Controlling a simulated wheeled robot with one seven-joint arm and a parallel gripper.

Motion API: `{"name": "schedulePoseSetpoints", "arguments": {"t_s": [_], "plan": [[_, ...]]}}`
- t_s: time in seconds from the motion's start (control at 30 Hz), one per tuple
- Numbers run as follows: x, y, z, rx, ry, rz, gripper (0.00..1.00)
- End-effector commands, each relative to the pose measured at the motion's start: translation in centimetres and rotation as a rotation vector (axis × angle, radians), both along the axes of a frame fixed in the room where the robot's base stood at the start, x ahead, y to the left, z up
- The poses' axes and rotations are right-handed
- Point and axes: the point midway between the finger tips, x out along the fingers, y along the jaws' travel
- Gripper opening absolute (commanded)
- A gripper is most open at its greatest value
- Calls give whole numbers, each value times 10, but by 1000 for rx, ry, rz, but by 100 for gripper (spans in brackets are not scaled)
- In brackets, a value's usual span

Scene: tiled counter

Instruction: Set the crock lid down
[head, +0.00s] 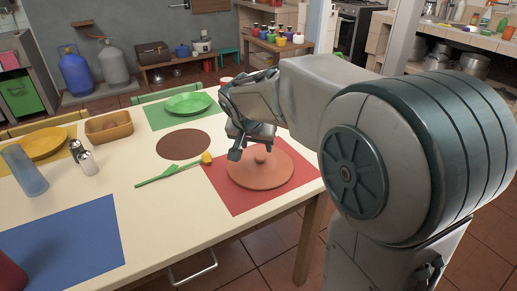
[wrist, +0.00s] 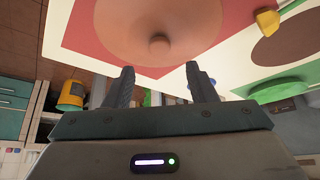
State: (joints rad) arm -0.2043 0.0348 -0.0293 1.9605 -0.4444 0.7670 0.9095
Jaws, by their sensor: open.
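The crock lid (head: 262,171) is a round terracotta disc with a small knob on top. It lies flat, knob up, on the red placemat (head: 222,178) near the table's right edge. My gripper (head: 252,148) is open and empty, just above and behind the lid in the head view. In the wrist view the lid (wrist: 150,25) and its knob (wrist: 159,44) are ahead of my fingertips (wrist: 160,75), with the knob apart from both fingers.
A green flower-like utensil with a yellow end (head: 172,174) lies left of the red mat.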

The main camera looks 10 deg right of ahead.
Motion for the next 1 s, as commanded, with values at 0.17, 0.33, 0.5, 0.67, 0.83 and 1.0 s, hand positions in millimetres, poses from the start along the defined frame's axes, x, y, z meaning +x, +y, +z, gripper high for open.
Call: {"name": "schedulePoseSetpoints", "arguments": {"t_s": [0.17, 0.33, 0.5, 0.67, 0.83, 1.0], "plan": [[-13, 7, 28, 0, -2, 0, 51], [-23, 8, 36, 0, 8, 5, 51], [-69, -9, 17, -5, 108, 85, 51], [-144, -25, -18, 20, 249, 236, 51], [-207, -27, -50, 64, 342, 382, 51], [-234, -25, -64, 89, 373, 456, 51]]}}
